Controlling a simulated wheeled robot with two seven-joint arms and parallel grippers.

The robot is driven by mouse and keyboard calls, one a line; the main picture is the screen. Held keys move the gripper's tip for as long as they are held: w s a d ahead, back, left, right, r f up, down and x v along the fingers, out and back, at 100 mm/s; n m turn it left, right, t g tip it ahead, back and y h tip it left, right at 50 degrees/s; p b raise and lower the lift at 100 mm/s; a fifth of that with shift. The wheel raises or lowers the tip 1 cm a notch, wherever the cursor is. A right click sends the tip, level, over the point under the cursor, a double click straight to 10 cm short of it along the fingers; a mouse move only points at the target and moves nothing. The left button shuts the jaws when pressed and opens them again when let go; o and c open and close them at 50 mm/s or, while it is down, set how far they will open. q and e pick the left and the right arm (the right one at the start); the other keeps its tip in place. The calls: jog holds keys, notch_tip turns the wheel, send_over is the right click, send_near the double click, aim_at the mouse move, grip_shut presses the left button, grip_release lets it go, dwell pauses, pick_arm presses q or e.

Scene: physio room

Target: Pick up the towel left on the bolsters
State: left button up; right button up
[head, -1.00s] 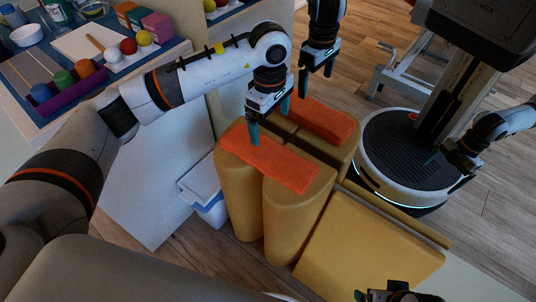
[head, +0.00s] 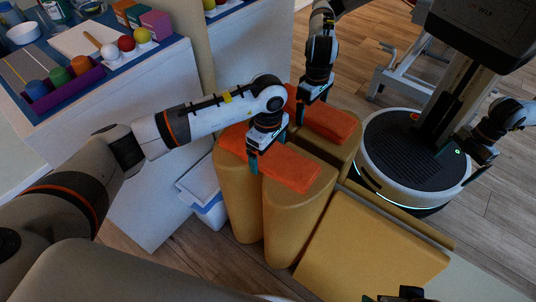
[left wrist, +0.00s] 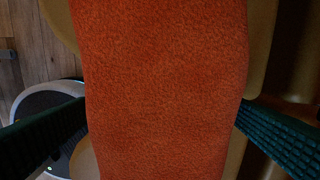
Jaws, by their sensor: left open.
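An orange towel (head: 290,168) lies folded in a long strip across the tops of two upright tan bolsters (head: 291,225). My left gripper (head: 267,150) is open and points down over the towel's middle, with one finger at its near long edge. In the left wrist view, the towel (left wrist: 165,90) fills the middle, between the two dark green fingers. The towel does not look gripped; whether the fingers touch it I cannot tell. My right gripper (head: 402,296) shows only partly at the bottom edge, its jaws unclear.
Behind the bolsters, what looks like a mirror repeats the towel (head: 328,119), bolsters and my own body. A yellow padded block (head: 370,250) stands right of the bolsters. A white box (head: 208,205) is to the left, beside a cabinet with a purple tray (head: 68,90) on top.

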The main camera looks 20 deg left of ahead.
pick_arm(q)
jog(key=c, duration=0.9)
jog(key=shift+r, duration=0.1)
jog(key=shift+c, duration=0.2)
